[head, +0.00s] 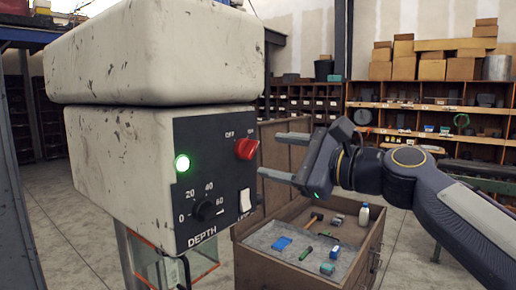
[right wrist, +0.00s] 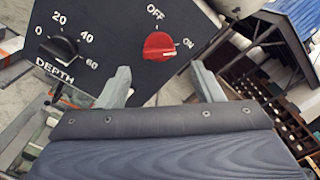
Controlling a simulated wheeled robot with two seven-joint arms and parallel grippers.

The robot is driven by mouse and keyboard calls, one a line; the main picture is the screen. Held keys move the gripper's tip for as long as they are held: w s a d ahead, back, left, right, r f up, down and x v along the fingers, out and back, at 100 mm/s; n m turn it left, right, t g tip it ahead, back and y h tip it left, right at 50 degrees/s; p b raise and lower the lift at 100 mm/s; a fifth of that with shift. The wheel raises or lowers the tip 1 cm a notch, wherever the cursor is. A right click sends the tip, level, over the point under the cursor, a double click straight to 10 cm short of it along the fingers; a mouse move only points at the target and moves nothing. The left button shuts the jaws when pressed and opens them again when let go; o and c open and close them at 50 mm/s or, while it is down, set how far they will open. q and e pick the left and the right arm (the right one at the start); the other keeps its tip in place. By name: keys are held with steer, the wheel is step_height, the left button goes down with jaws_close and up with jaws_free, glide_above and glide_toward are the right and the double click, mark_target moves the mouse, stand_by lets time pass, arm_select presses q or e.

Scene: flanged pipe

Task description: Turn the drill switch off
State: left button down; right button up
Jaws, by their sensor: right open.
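The red drill switch (head: 246,148) sits at the upper right of the black control panel (head: 215,180) on the worn cream drill head. In the right wrist view the red switch (right wrist: 159,46) has OFF printed above it and ON to its right; its handle lies towards ON. A green light (head: 182,163) glows on the panel. My right gripper (head: 272,155) is open and empty, just right of the switch and facing it. In the right wrist view the two fingertips (right wrist: 158,74) are on either side of the switch's line, apart from it. My left gripper is not in view.
A black depth knob (head: 207,210) and a white rocker switch (head: 245,199) are lower on the panel. A wooden drawer cabinet (head: 300,275) with small tools stands below my right gripper. Shelves with cardboard boxes (head: 405,66) line the back wall.

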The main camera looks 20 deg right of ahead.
mark_target(248, 150)
steer(key=p+x, duration=0.1)
steer(key=x, duration=0.4)
steer(key=shift+a, duration=0.1)
steer(key=c, duration=1)
